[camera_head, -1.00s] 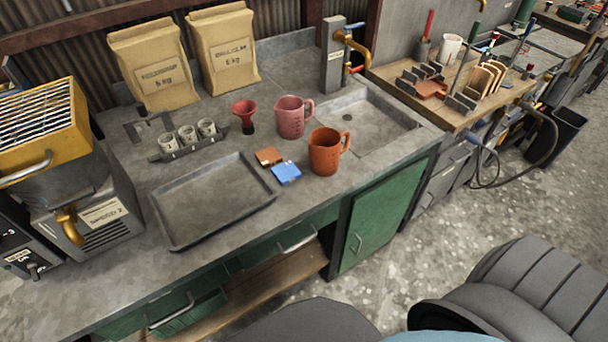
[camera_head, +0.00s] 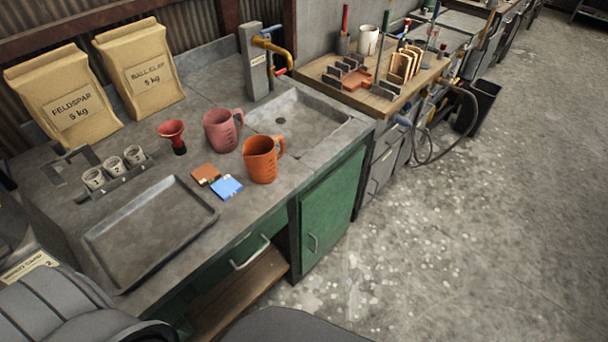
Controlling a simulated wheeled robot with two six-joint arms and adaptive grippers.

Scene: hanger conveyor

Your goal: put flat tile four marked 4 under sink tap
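The sink tap (camera_head: 277,46) is a brass-yellow spout on a grey post (camera_head: 255,62) at the back of the counter. The shallow grey sink (camera_head: 335,135) lies below it and looks empty. A brown flat tile (camera_head: 206,174) and a blue flat tile (camera_head: 227,187) lie side by side on the counter, left of the sink. No readable 4 shows on either. Tan upright tile-like pieces (camera_head: 402,66) and a flat reddish-brown piece (camera_head: 358,78) are on the wooden bench at the right; their marks are too small to read. Neither of my grippers is in view.
A pink jug (camera_head: 220,130) and an orange jug (camera_head: 260,160) stand near the sink. A red funnel (camera_head: 172,131), several small cups (camera_head: 114,166), a bare tray (camera_head: 150,230) and two sacks (camera_head: 138,72) occupy the counter. Open floor (camera_head: 470,240) lies right of the green cabinet.

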